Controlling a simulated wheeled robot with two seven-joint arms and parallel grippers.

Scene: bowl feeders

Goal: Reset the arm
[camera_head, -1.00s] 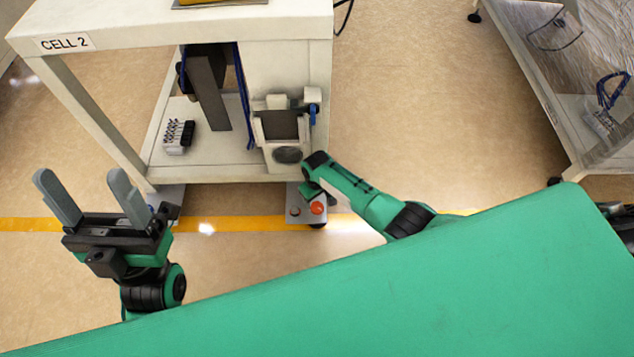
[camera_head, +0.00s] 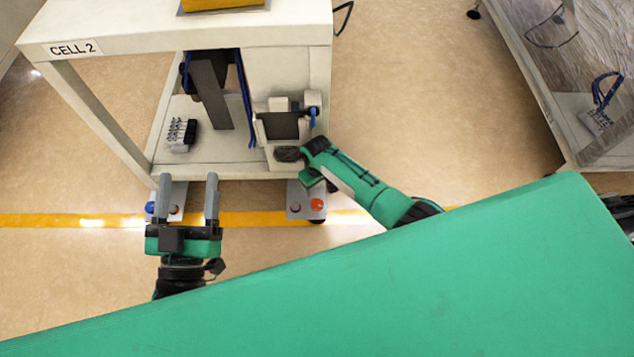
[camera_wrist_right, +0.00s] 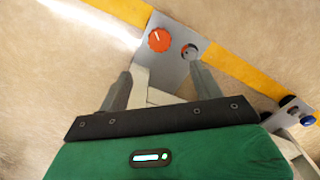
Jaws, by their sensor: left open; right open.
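My left gripper (camera_head: 188,185) is at the lower left in the head view. Its two grey fingers are apart, point away from me toward the cell's front, and hold nothing. My right arm (camera_head: 365,190) is green and reaches in from the right; its wrist end is by the cell's lower front corner. Its fingers are hidden in the head view. In the right wrist view, my right gripper (camera_wrist_right: 162,80) is open, with its fingers apart over a grey panel (camera_wrist_right: 172,70). Pale structure shows between the fingers, and I see nothing gripped.
A red knob (camera_head: 317,204) sits on a low front panel and also shows in the right wrist view (camera_wrist_right: 159,40). Another station stands at right; floor between is clear.

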